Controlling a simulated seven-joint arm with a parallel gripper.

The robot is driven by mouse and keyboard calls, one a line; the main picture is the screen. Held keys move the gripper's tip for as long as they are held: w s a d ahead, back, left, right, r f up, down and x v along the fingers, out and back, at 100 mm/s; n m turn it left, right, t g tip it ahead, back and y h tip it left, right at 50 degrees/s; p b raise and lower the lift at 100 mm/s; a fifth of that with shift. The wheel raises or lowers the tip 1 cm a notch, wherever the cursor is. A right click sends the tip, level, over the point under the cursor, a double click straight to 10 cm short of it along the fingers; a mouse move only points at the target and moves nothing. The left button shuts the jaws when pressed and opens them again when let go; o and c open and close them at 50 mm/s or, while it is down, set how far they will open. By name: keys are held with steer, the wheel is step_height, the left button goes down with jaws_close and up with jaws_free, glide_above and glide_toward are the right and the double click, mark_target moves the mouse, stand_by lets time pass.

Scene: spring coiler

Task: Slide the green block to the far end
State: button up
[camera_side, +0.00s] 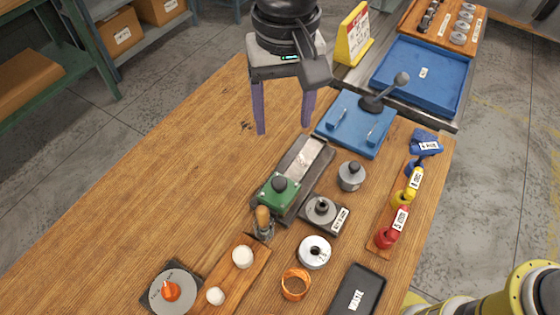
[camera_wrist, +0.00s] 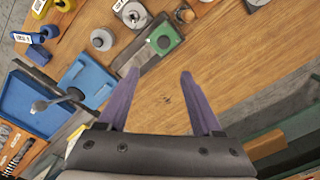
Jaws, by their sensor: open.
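The green block (camera_side: 278,191) with a dark round knob sits at the near end of a grey metal track (camera_side: 308,158) on the wooden table. In the wrist view the green block (camera_wrist: 164,39) lies beyond the fingertips, at the upper end of the track. My gripper (camera_side: 284,130) hangs above the table, up and left of the track, with its two purple fingers pointing down. The fingers are spread apart with nothing between them. In the wrist view my gripper (camera_wrist: 160,72) also shows open and empty, apart from the block.
Right of the track stand a knobbed metal weight (camera_side: 350,176) and a round metal piece on a dark base (camera_side: 321,211). A wooden-handled tool (camera_side: 263,223) is close to the block's near side. A blue plate (camera_side: 355,125) lies beyond the track. The table's left side is clear.

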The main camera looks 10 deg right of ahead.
mark_target(279, 181)
steer(key=f, duration=0.9)
steer(key=s+f, duration=0.1)
steer(key=f, duration=0.4)
steer(key=shift+a+f, duration=0.2)
steer(key=shift+a, duration=0.2)
jaws_close()
steer(key=shift+r, duration=0.1)
stand_by(0.7)
